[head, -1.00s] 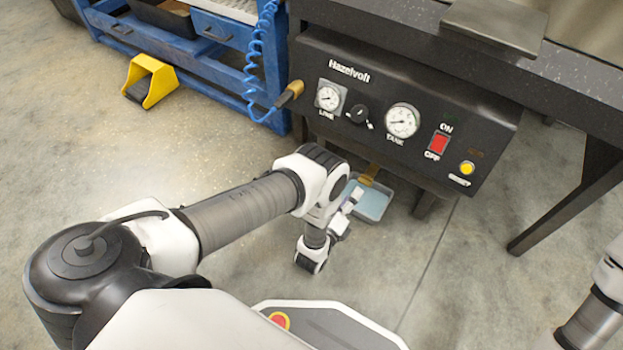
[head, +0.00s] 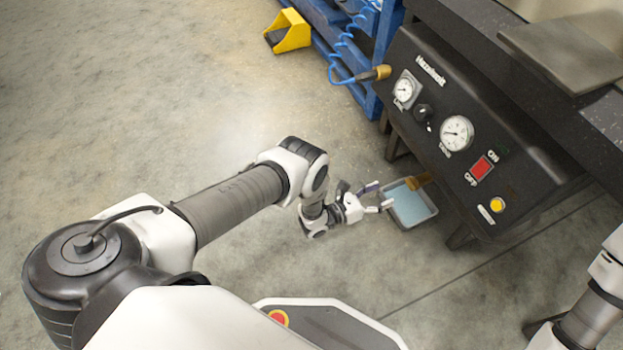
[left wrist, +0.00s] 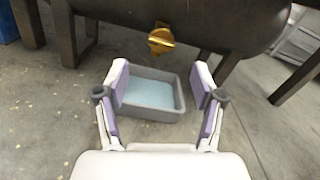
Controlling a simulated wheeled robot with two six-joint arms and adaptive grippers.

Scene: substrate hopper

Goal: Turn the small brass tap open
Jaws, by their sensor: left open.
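The small brass tap (head: 419,181) sits low under the black machine, above the grey tray. In the left wrist view the tap (left wrist: 161,39) hangs from the underside of a dark tank, near the top centre. My left gripper (head: 380,196) is open and empty, with its fingers pointing at the tray and tap. In the left wrist view its two purple-padded fingers (left wrist: 160,84) are spread apart, and the tap shows beyond and above them, not touching. My right gripper is not in view.
A grey tray with pale blue liquid (left wrist: 181,93) stands on the floor below the tap. The black panel (head: 455,95) carries gauges, a knob, a red switch and a yellow button. A dark machine leg (left wrist: 67,35) stands left of the tap. Floor at left is clear.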

